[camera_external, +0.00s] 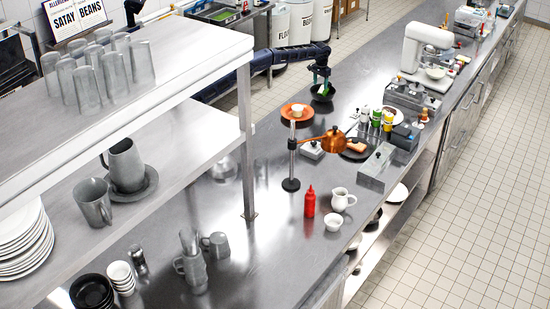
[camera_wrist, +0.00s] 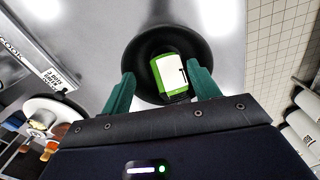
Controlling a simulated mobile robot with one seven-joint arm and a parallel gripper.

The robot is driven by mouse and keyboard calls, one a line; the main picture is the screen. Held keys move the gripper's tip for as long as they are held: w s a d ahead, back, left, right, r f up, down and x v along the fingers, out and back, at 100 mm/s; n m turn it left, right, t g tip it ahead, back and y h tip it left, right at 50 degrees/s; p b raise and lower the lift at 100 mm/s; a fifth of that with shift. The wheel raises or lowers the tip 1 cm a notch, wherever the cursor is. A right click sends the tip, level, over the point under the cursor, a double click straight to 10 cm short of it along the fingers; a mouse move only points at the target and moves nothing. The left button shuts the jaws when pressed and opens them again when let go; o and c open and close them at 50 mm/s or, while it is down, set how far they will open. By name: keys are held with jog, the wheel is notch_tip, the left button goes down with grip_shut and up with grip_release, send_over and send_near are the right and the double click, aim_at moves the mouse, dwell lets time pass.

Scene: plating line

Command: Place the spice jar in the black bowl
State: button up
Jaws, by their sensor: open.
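The black bowl (camera_external: 322,97) stands on the steel counter near its far left edge; it also shows in the wrist view (camera_wrist: 140,52). The spice jar (camera_wrist: 170,73), green with a white label, lies tilted inside the bowl in the wrist view. My gripper (camera_wrist: 162,76) is open, with one green finger on each side of the jar, and gaps show beside it. In the external view my gripper (camera_external: 321,77) is directly over the bowl. The jar is too small there to make out clearly.
A copper heat lamp (camera_external: 325,141), a rack of several bottles (camera_external: 377,121) and a dark plate (camera_external: 347,154) stand nearer. A white mixer (camera_external: 425,45) is to the right.

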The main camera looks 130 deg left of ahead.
notch_tip(320, 180, up, 6)
jog(key=shift+r, duration=0.25)
dwell(0.4)
